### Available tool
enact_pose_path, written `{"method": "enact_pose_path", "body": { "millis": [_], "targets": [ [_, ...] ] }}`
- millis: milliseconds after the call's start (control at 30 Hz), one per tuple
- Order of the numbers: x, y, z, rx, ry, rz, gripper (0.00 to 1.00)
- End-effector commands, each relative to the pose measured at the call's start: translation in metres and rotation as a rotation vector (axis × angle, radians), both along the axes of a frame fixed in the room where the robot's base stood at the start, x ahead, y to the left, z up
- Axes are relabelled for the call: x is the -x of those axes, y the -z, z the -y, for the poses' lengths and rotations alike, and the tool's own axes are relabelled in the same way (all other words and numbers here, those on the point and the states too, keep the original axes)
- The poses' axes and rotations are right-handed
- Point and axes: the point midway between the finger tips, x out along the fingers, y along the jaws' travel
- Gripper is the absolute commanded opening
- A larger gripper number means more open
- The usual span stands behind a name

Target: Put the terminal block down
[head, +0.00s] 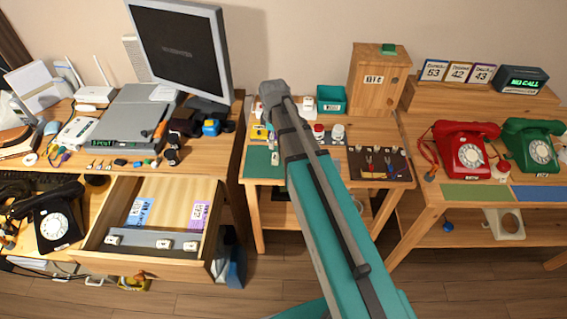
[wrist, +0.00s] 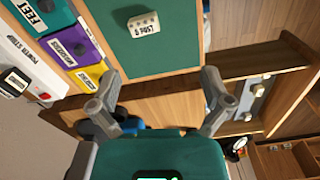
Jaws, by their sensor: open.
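A small cream terminal block (wrist: 143,24) marked "6 POST" rests on a green mat (wrist: 122,55) in the wrist view. The green mat also shows in the head view (head: 258,163) on the middle table, partly behind my arm. My gripper (wrist: 160,88) is open, with its two grey fingers wide apart and nothing between them. The block lies beyond the fingertips, apart from them. In the head view my arm hides the fingers, and I cannot make out the block.
An open drawer (head: 150,262) with labelled cards juts out left of the middle table. A dark tool board (head: 380,165), a wooden box (head: 378,85) and a red phone (head: 465,150) stand to the right.

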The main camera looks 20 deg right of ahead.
Motion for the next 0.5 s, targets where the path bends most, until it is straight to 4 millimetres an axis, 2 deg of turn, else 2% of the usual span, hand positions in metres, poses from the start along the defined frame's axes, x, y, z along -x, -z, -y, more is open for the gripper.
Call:
{"method": "enact_pose_path", "body": {
  "millis": [33,500],
  "targets": [
    [0.013,0.0,0.0,0.0,0.056,0.0,0.99],
    [0.107,0.0,-0.002,0.001,0.765,0.0,0.99]
  ]
}}
